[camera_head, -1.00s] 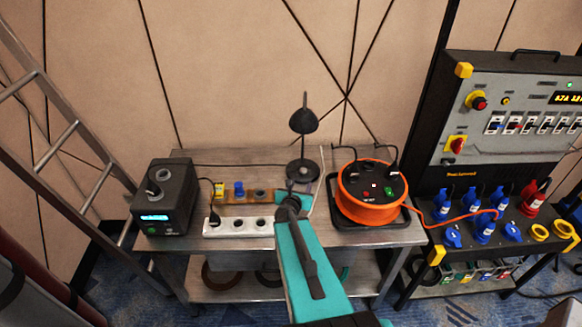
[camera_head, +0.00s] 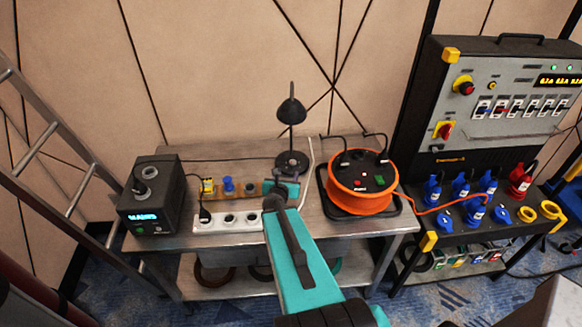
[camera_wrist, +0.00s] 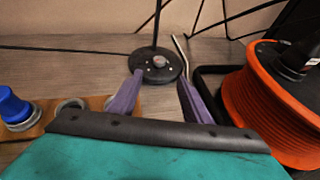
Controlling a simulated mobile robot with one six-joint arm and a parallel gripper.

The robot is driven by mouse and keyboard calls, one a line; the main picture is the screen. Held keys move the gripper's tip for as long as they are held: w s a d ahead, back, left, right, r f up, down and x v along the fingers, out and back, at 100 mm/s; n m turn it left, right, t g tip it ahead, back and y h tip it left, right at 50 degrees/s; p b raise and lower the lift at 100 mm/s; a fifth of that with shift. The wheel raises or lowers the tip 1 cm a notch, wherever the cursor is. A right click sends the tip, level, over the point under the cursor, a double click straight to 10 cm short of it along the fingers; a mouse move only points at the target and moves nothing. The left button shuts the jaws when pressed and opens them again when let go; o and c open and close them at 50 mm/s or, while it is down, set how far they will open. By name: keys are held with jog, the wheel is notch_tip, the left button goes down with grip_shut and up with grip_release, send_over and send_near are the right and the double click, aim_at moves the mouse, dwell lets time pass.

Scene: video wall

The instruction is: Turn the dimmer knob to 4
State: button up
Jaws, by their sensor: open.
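A black desk lamp (camera_head: 291,110) stands on the metal table, and its round base (camera_head: 301,158) faces me. In the wrist view a small grey knob (camera_wrist: 159,61) sits on the lamp base (camera_wrist: 150,76), with pale dots around it. The marks are too small to read, so I cannot tell the knob's setting. My gripper (camera_wrist: 160,82) is open and empty, its two purple fingers apart. The fingertips are short of the knob in the picture, one to each side, with no contact visible. In the head view my gripper (camera_head: 283,182) is just in front of the lamp base.
An orange cable reel (camera_head: 360,198) in a black tray stands close on the right. A white power strip (camera_head: 210,224), a wooden strip with sockets (camera_head: 237,194) and a black box with a lit display (camera_head: 165,190) are left. A thin pale rod (camera_head: 309,165) rises right of the lamp.

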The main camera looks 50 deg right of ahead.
aim_at(292, 162)
jog(key=shift+b+x, duration=2.45)
jog(key=shift+b, duration=2.4)
jog(key=shift+w+d+f, duration=0.1)
jog(key=shift+w+d, duration=0.25)
jog(key=shift+d, duration=0.05)
jog(key=shift+p+x, duration=0.7)
jog(key=shift+x, duration=2.9)
jog(key=c, duration=0.9)
jog(key=shift+a, duration=0.25)
jog(key=shift+c, duration=0.7)
jog(key=shift+d, duration=0.15)
jog(key=shift+w, duration=0.1)
